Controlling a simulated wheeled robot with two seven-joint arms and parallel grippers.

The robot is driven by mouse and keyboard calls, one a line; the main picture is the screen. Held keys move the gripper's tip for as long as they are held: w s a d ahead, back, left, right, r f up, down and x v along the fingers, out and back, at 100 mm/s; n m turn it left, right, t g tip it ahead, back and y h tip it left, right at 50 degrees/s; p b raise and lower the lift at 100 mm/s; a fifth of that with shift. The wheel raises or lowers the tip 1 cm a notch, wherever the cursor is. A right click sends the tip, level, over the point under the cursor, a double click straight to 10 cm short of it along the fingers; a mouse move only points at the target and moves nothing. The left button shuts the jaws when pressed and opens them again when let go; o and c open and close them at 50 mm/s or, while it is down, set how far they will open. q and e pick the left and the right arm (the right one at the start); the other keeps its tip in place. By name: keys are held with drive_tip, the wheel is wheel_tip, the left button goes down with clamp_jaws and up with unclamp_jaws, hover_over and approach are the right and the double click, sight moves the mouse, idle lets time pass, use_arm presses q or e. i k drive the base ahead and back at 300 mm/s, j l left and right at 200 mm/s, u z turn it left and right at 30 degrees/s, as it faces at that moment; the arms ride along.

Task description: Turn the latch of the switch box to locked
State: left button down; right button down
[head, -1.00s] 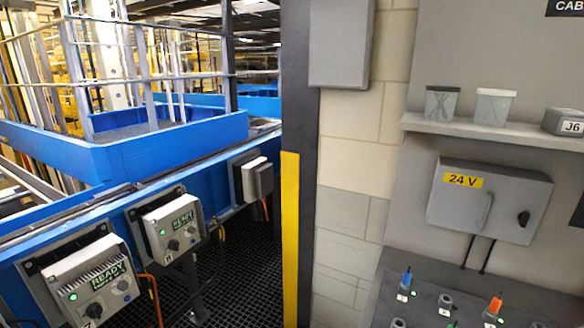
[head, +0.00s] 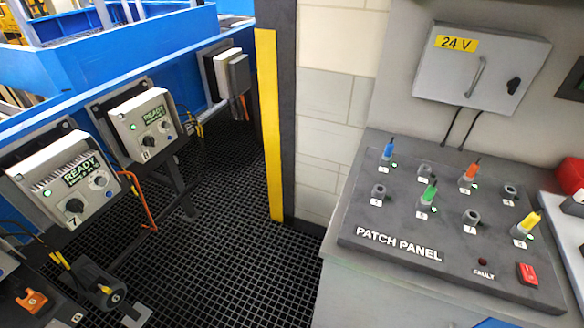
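A grey switch box (head: 452,75) with a yellow 24 V label hangs on the wall at the upper right of the head view. Its door looks closed. A curved grey handle (head: 475,76) sits on the door's middle. A small black latch knob (head: 513,85) sits near the door's right edge; it is too small to tell which position it points to. Two black cables run down from the box. Neither of my grippers shows in the head view.
A patch panel (head: 400,257) with coloured plugs and a red switch lies below the box. A red object (head: 572,177) stands at the right edge. Left are conveyor control boxes (head: 140,122) and a yellow-black post (head: 268,120). Dark grated floor (head: 215,255) between is clear.

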sight(512, 85)
drive_tip(key=z, duration=1.25)
